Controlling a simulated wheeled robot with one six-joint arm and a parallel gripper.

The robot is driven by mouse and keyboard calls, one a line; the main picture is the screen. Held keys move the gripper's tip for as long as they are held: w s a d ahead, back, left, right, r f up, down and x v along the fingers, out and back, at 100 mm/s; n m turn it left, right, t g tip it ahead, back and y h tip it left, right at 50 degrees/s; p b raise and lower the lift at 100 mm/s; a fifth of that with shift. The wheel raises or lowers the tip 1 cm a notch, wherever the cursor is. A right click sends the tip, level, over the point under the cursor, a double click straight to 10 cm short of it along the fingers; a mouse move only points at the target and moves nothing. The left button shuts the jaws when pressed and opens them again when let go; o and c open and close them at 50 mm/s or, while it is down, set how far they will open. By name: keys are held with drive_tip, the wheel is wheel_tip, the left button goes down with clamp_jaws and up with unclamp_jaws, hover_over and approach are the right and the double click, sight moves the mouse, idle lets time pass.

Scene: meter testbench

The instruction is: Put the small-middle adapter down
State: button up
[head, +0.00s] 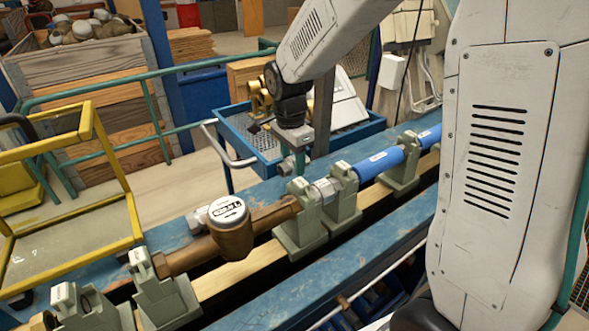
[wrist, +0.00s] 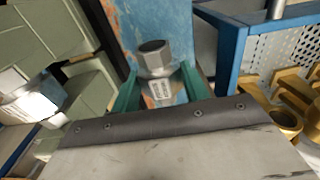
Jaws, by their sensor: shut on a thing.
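The small-middle adapter is a short grey metal piece with a hex collar and an open round end (wrist: 155,60). A small printed label sits on its lower part. In the wrist view it is between the two green fingers of my gripper (wrist: 160,92), which is shut on it. In the head view my gripper (head: 299,160) is at the far side of the bench, beside the clamp stands, with the grey adapter (head: 287,167) partly showing at its fingers. Below it in the wrist view is the worn blue bench surface (wrist: 160,20). I cannot tell whether the adapter touches it.
A brown meter (head: 235,232) lies in line between grey-green clamp stands (head: 300,225). Silver fittings (head: 326,190) and a blue pipe (head: 380,162) continue to the right. A blue cart (head: 240,130) with brass parts stands behind my gripper. A yellow frame (head: 70,240) is at left.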

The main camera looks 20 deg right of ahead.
sight(293, 170)
drive_tip(key=shift+f, duration=1.6)
drive_tip(key=shift+f, duration=0.2)
drive_tip(key=o, duration=1.2)
drive_tip(key=shift+r, duration=0.15)
drive_tip(key=r, duration=1.2)
drive_tip(key=shift+s+a+r, duration=0.1)
drive_tip(key=shift+s+a, duration=0.05)
drive_tip(key=shift+a, duration=0.15)
drive_tip(key=s+d+r+n, duration=0.1)
drive_tip(key=s+n, duration=0.7)
drive_tip(key=s, duration=0.6)
drive_tip(key=s+d+r+n+t, duration=0.1)
drive_tip(key=s+n, duration=0.6)
drive_tip(key=s, duration=0.7)
drive_tip(key=shift+d+r+n+y, duration=0.3)
drive_tip(key=shift+d+r+n, duration=0.15)
drive_tip(key=shift+d, duration=0.1)
